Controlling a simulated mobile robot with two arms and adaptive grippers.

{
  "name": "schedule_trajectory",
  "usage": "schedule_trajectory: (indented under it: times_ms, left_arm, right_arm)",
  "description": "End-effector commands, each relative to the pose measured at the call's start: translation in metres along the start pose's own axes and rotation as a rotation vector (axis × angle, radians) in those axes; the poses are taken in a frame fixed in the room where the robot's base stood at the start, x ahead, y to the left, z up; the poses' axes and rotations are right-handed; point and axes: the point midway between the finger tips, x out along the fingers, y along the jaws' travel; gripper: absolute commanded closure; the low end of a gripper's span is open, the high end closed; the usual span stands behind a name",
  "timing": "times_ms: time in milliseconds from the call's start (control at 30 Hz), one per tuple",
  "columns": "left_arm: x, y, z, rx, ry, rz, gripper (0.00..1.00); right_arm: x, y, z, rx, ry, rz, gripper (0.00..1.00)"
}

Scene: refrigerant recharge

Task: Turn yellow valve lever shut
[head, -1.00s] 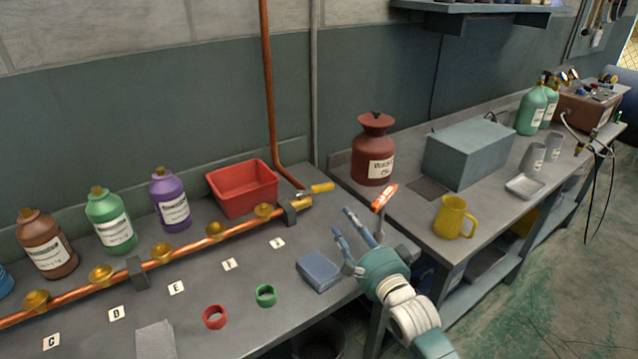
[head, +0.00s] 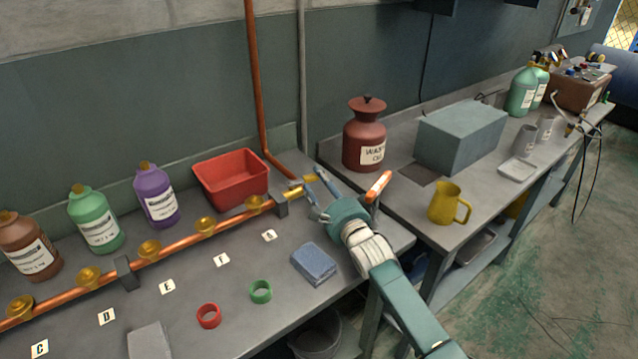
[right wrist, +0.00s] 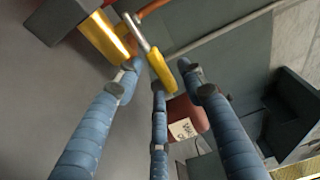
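The yellow valve lever (head: 311,179) is at the right end of the copper pipe, on a brass valve (head: 294,191). My right gripper (head: 316,191) is at the lever, its blue fingers spread. In the right wrist view the lever (right wrist: 160,71) hangs from a silver stem beside the brass valve body (right wrist: 104,37). It lies between the open fingertips (right wrist: 157,80), close to the middle finger. I cannot tell whether any finger touches it. My left gripper is not in view.
A red bin (head: 231,195) stands behind the pipe (head: 180,241). A red-brown waste-oil can (head: 364,140) stands on the neighbouring bench.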

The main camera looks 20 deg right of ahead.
Motion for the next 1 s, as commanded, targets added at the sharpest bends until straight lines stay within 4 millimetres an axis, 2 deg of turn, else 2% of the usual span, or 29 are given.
schedule_trajectory:
  times_ms: [100,333,533,1000]
  left_arm:
    - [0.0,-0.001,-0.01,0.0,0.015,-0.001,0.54]
    - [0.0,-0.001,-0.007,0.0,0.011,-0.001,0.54]
    - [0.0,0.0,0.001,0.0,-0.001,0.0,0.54]
    - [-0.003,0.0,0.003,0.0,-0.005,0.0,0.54]
  right_arm:
    - [0.004,0.0,0.0,0.0,0.0,0.0,0.6]
    - [0.004,0.0,0.0,0.0,0.0,0.0,0.6]
    - [0.004,0.0,0.0,0.0,0.0,0.0,1.0]
    - [0.002,-0.007,0.006,0.01,0.063,-0.016,1.0]
